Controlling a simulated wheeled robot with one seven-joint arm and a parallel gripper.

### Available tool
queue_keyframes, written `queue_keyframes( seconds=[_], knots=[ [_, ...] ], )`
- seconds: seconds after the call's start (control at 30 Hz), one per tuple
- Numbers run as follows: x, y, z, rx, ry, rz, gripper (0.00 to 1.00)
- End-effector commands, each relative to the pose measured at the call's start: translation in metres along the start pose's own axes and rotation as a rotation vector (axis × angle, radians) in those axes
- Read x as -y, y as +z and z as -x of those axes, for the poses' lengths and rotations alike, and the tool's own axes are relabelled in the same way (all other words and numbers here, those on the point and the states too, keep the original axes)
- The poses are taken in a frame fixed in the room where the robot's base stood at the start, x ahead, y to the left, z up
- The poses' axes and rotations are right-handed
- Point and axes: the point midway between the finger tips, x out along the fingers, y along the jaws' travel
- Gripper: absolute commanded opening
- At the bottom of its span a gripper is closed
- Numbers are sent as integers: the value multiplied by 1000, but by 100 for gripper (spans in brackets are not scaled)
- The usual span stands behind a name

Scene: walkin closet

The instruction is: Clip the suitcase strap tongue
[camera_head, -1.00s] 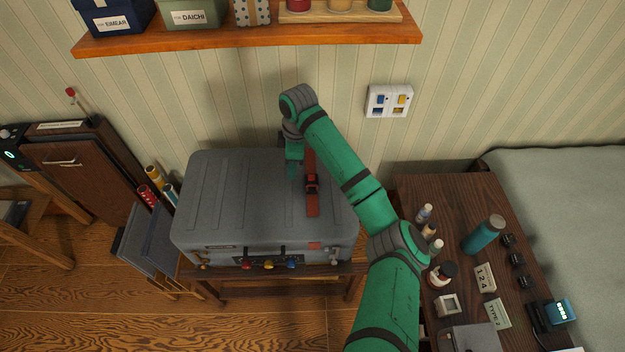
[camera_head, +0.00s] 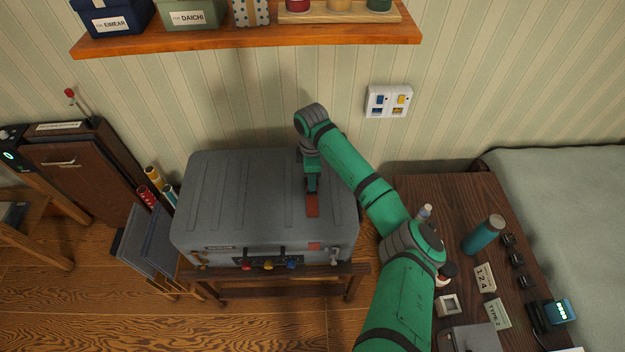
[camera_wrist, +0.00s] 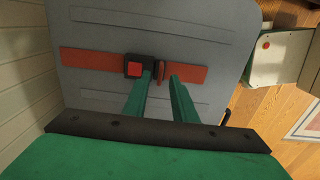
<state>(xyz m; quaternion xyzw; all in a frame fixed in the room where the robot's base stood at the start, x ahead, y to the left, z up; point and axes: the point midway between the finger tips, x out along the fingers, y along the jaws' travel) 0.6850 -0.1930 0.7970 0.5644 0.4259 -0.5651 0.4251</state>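The closed grey suitcase (camera_head: 240,190) lies flat on a low wooden stand. A red-orange strap (camera_head: 313,210) runs across its lid. In the wrist view, a black buckle with a red button (camera_wrist: 134,68) sits on the strap (camera_wrist: 90,61). A dark, reddish tongue piece (camera_wrist: 160,72) shows just right of the buckle; whether it is inside the buckle cannot be told. My gripper (camera_head: 312,188) is over the strap in the head view and hides the buckle. In the wrist view my gripper (camera_wrist: 162,80) is open, its fingertips on either side of the tongue, with no clear contact visible.
A shelf with boxes (camera_head: 250,38) hangs on the wall above. A side table (camera_head: 480,240) at right holds a teal bottle (camera_head: 482,236) and small items. Folded grey panels (camera_head: 146,240) stand left of the suitcase. The lid's left side is clear.

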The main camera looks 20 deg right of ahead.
Motion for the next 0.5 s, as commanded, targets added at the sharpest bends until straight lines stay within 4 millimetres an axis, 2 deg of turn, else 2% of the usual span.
queue_keyframes(
  seconds=[0.13,0.4,0.43,0.5],
  knots=[
    [0,0,-8,0,1,-1,25],
    [0,-5,-9,0,1,6,25],
    [0,-5,-9,0,1,6,22],
    [0,-4,-9,0,1,5,6]
  ],
)
